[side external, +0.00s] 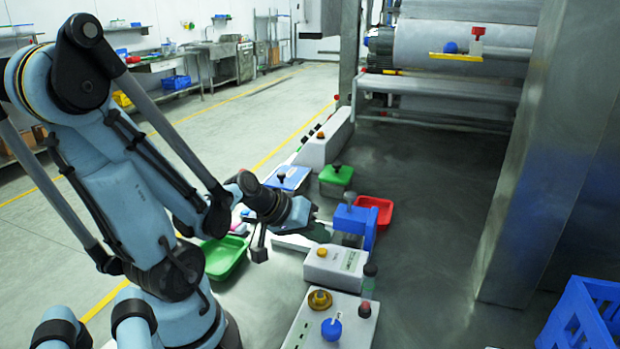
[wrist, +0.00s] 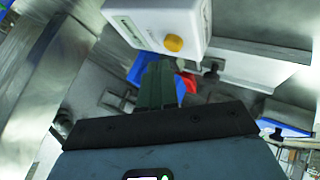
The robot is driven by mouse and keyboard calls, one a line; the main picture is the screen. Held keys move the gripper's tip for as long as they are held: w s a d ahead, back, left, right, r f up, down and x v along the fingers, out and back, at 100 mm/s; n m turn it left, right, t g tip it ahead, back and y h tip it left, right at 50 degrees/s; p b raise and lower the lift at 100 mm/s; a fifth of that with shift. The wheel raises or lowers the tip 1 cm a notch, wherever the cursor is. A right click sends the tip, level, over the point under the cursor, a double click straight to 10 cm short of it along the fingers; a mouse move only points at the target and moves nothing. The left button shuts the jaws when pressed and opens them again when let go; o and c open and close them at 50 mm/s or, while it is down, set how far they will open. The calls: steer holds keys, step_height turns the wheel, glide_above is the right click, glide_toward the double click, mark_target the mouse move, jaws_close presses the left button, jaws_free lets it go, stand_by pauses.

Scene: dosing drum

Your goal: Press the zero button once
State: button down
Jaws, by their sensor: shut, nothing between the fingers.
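A white box (side external: 338,268) with a small display and a yellow button (side external: 322,252) stands on the bench, in front of my gripper in the side view. The button's label is too small to read. My gripper (side external: 318,233) is shut and empty, just behind the box and apart from the button. In the wrist view, the shut dark green fingers (wrist: 158,84) point toward the box (wrist: 150,20), and its yellow button (wrist: 173,43) shows just beyond the fingertips. I see no contact with the button.
A blue stand (side external: 354,219) and a red tray (side external: 374,208) are close behind the white box. A panel with a blue knob (side external: 331,328) and an amber knob (side external: 319,299) lies in front. A green tray (side external: 224,258) is at left. A steel post (side external: 550,160) rises at right.

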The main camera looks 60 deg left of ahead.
mark_target(317, 251)
steer(key=shift+f, duration=0.1)
steer(key=shift+f, duration=0.3)
steer(key=shift+f, duration=0.55)
stand_by(0.8)
steer(key=shift+r, duration=0.95)
steer(key=shift+r, duration=2.5)
